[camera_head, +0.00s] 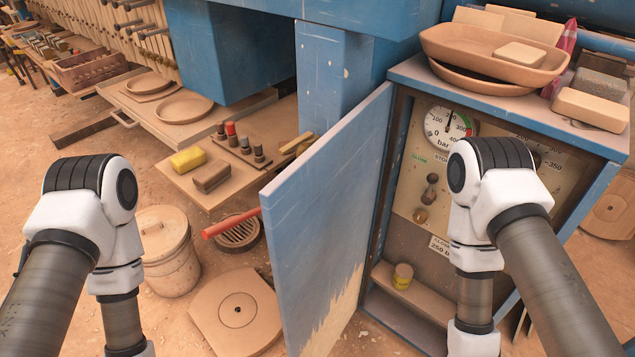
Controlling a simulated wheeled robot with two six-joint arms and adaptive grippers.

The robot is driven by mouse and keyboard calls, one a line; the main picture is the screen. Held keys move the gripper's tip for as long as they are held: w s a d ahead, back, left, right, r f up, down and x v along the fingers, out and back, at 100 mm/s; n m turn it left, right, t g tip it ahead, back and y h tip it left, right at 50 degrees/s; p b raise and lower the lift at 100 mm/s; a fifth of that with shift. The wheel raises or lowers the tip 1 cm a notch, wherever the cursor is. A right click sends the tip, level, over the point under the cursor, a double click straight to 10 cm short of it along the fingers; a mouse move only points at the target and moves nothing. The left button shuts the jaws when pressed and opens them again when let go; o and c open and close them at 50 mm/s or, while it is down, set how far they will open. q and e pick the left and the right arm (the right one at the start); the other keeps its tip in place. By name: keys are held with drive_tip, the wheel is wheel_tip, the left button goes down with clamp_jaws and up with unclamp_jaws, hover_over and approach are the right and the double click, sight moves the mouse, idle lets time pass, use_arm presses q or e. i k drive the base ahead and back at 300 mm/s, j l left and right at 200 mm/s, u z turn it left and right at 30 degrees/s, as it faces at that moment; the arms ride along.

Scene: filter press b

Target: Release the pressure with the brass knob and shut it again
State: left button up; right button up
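The open blue cabinet (594,196) on the right holds a cream panel. A small brass-coloured knob (420,215) sits low on that panel, below a dark lever handle (430,188). A round pressure gauge (450,132) is above them, its needle pointing roughly upward. A second gauge (552,157) is partly hidden behind my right arm. Both my arms reach down out of the bottom of the view, so neither gripper shows. My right arm covers part of the panel, right of the knob. Whether the knob is open or shut cannot be told.
The blue cabinet door (318,215) stands wide open to the left. A small jar (402,277) sits on the cabinet's lower ledge. Wooden trays (495,55) lie on top. A lidded bucket (167,255) and a red-handled thing (231,224) stand on the floor near my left arm.

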sight(419, 217)
drive_tip(key=i+j+z, duration=0.2)
drive_tip(key=j+z, duration=0.3)
drive_tip(key=j, duration=0.15)
drive_tip(key=i+j+z, duration=0.1)
drive_tip(key=j+z, duration=0.4)
drive_tip(key=j, duration=0.15)
drive_tip(key=j+z, duration=0.5)
drive_tip(key=j, duration=0.15)
drive_tip(key=k+j+z, duration=0.2)
drive_tip(key=j+z, duration=0.3)
drive_tip(key=j, duration=0.15)
drive_tip(key=l+u, duration=0.15)
drive_tip(key=l, duration=0.3)
drive_tip(key=k+l+u, duration=0.2)
drive_tip(key=l, duration=0.25)
drive_tip(key=k+l+u, duration=0.15)
drive_tip(key=l, duration=0.3)
drive_tip(key=i, duration=0.05)
